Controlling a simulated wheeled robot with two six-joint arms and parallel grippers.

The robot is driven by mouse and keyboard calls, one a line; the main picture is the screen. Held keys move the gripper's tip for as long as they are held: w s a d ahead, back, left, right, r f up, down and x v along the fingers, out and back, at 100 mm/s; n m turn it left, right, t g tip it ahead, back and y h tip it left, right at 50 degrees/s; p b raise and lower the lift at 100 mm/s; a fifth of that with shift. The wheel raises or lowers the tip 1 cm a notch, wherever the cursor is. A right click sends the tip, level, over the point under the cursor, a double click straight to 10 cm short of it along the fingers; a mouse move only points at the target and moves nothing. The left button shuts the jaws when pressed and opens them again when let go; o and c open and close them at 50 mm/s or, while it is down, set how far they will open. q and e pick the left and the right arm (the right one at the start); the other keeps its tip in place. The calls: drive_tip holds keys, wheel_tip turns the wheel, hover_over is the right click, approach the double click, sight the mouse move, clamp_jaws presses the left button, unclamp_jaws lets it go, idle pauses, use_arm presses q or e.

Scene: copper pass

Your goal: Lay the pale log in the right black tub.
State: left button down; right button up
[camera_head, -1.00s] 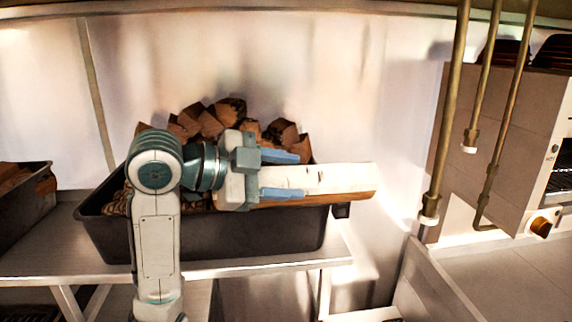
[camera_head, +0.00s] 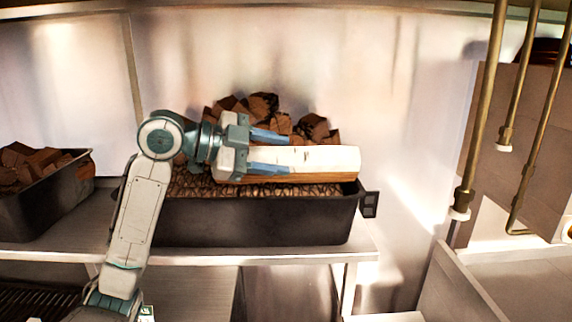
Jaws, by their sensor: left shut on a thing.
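The pale log (camera_head: 318,160) has a whitish top face and a brown lower side. My left gripper (camera_head: 270,153), with blue fingers, is shut on its left part. The log lies level, pointing right, over the right black tub (camera_head: 260,222). I cannot tell whether it touches what is in the tub. The tub stands on a light shelf and holds several dark brown logs (camera_head: 262,106) piled at the back, with a bed of bark-like pieces in front. My arm hides the tub's left end. My right gripper is not in view.
Another black tub (camera_head: 50,208) with brown logs stands on the shelf at the left. Brass pipes (camera_head: 482,110) hang at the right in front of a tiled block. A pale wall is close behind the tubs. The shelf's front edge (camera_head: 270,257) runs below them.

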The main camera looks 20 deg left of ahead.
sight(254, 150)
use_arm(q)
drive_tip(key=a+b, duration=0.1)
drive_tip(key=w+a, duration=0.1)
drive_tip(key=a, duration=0.1)
drive_tip(key=w+a+f+b, duration=0.1)
drive_tip(key=a, duration=0.1)
drive_tip(key=shift+w+a+b, duration=0.2)
drive_tip(key=shift+a+b, duration=0.05)
drive_tip(key=shift+b, duration=0.1)
drive_tip(key=shift+w+a+f+b, duration=0.4)
drive_tip(key=shift+a+f+b, duration=0.2)
drive_tip(key=shift+a, duration=0.35)
drive_tip(key=shift+w+a+f+b, duration=0.45)
drive_tip(key=shift+a+f+b, duration=0.15)
drive_tip(key=shift+a, duration=0.3)
drive_tip(key=shift+w+a+f+b, duration=0.4)
drive_tip(key=shift+a+f+b, duration=0.15)
drive_tip(key=shift+a, duration=0.4)
drive_tip(key=c, duration=0.7)
unclamp_jaws()
drive_tip(key=shift+s, duration=0.1)
drive_tip(key=shift+o, duration=0.2)
drive_tip(key=shift+f, duration=0.1)
